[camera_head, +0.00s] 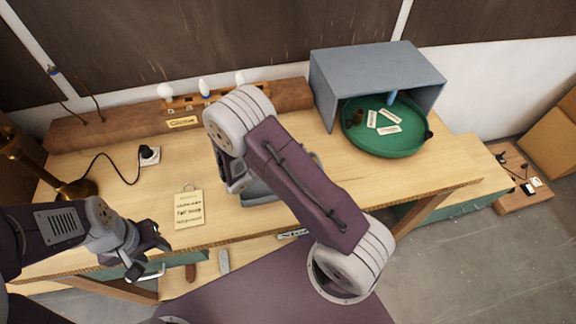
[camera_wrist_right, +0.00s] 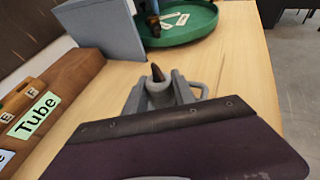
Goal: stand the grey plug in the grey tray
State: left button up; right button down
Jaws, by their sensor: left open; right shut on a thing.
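My right gripper (camera_wrist_right: 160,84) is shut on a small grey piece with a dark brown tip (camera_wrist_right: 158,72). It looks like the grey plug, but most of it is hidden between the fingers. In the head view my right arm covers the fingertips and the held piece. A grey tray (camera_head: 256,192) lies on the bench below that arm and is mostly hidden by it. My left gripper (camera_head: 150,243) is open and empty at the bench's front edge, on the left.
A green round tray (camera_head: 384,146) with labels stands in a blue-grey box (camera_head: 365,65). A white socket (camera_head: 149,155) holds a black corded plug. A note card (camera_head: 189,215) lies in front. A wooden rack (camera_head: 130,121) with bulbs lines the back.

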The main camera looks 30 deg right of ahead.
jog(key=a+f, duration=0.2)
jog(key=a, duration=0.1)
jog(key=shift+w, duration=0.15)
notch_tip(320, 180, down, 4)
jog(key=shift+r+p, duration=0.1)
jog(key=shift+p, duration=0.25)
jog(key=shift+f, duration=0.3)
jog(key=c, duration=1)
grip_release()
jog(key=shift+c, duration=0.2)
